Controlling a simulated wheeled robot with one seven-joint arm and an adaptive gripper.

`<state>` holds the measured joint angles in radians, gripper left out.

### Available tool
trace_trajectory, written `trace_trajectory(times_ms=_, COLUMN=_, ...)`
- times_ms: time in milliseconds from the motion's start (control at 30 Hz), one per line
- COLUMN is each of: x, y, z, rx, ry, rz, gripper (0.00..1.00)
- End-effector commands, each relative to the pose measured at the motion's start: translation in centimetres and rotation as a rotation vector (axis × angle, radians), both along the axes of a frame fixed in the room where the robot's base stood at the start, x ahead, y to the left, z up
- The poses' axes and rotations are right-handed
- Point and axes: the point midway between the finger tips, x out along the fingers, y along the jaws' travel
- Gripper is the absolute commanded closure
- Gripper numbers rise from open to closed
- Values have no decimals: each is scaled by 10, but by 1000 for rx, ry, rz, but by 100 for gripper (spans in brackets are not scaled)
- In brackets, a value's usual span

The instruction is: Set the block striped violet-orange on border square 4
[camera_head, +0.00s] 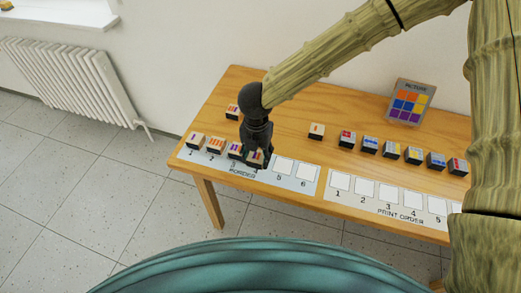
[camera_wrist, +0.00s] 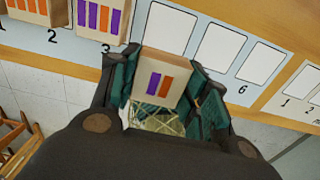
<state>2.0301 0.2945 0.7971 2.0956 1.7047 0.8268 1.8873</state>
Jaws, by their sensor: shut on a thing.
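My gripper (camera_head: 257,150) is shut on a wooden block (camera_wrist: 162,84) with one violet and one orange stripe on its face. In the wrist view the block sits between the dark green finger pads, in front of border square 4 (camera_wrist: 169,26), which shows partly behind it. I cannot tell whether the block touches the strip. The border strip (camera_head: 300,186) has striped blocks on squares 1, 2 and 3: square 1 (camera_head: 195,140), square 2 (camera_head: 215,145) and square 3 (camera_head: 234,150). Squares 5 (camera_head: 283,165) and 6 (camera_head: 306,170) are bare.
A single block (camera_head: 232,111) stands behind the border strip. Several more blocks (camera_head: 391,150) stand in a row to the right. The print order strip (camera_head: 390,205) has bare squares. A picture card (camera_head: 410,100) stands at the back. The table's front edge is close to the border strip.

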Motion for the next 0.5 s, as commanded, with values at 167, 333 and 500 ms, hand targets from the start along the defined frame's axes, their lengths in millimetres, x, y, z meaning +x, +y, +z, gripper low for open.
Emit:
trace_trajectory(times_ms=167, x=21, y=-7, z=-1, rx=0, ry=1, rz=-1, gripper=78)
trace_trajectory(times_ms=333, x=28, y=-9, z=-3, rx=1, ry=1, rz=0, gripper=78)
trace_trajectory(times_ms=500, x=34, y=-11, z=-12, rx=0, ry=2, rz=1, gripper=78)
